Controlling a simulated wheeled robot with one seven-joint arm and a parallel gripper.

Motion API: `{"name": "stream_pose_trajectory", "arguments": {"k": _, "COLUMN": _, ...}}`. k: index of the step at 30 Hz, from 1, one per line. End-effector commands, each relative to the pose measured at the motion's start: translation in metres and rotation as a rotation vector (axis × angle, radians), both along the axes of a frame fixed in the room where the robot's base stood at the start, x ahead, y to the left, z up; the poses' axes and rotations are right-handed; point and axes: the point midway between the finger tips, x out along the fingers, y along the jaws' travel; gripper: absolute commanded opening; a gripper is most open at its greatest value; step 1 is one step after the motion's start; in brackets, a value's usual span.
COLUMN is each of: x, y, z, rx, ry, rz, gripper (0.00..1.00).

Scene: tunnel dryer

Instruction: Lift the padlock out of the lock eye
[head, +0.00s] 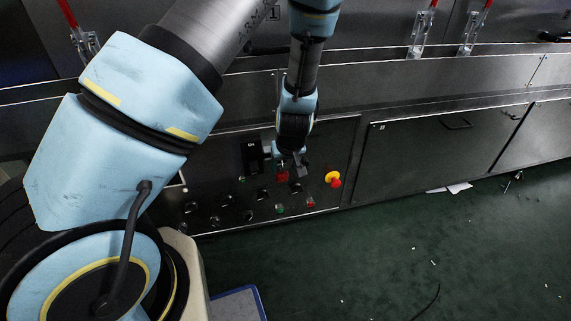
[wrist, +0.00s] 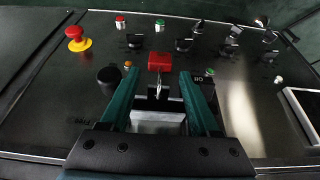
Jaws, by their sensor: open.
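The padlock (wrist: 160,62) has a red body and a metal shackle, and it sits on the black control panel. Its shackle runs from the body toward a pale grey block (wrist: 158,120), where the lock eye seems to be; the exact fit is too small to tell. In the head view the padlock (head: 283,176) is a small red patch just below my gripper (head: 290,163). In the wrist view my gripper (wrist: 160,76) is open, with one green finger on each side of the shackle and clear gaps to both.
A red mushroom button on a yellow base (head: 333,179) is on the panel to the right. Several black knobs (wrist: 184,45) and small coloured buttons surround the padlock. A black round knob (wrist: 109,77) is close to the left finger.

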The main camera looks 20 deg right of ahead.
Motion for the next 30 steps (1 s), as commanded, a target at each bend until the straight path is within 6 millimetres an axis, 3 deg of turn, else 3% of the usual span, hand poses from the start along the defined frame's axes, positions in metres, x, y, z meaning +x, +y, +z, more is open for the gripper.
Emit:
{"name": "stream_pose_trajectory", "arguments": {"k": 6, "x": 0.014, "y": -0.001, "z": -0.038, "rx": 0.001, "ry": 0.002, "rz": 0.001, "gripper": 0.62}}
{"name": "stream_pose_trajectory", "arguments": {"k": 12, "x": 0.023, "y": -0.002, "z": -0.057, "rx": 0.001, "ry": 0.002, "rz": 0.0, "gripper": 0.62}}
{"name": "stream_pose_trajectory", "arguments": {"k": 24, "x": 0.025, "y": -0.003, "z": -0.063, "rx": -0.001, "ry": 0.001, "rz": 0.0, "gripper": 0.62}}
{"name": "stream_pose_trajectory", "arguments": {"k": 30, "x": 0.025, "y": -0.003, "z": -0.063, "rx": -0.001, "ry": 0.001, "rz": 0.0, "gripper": 0.41}}
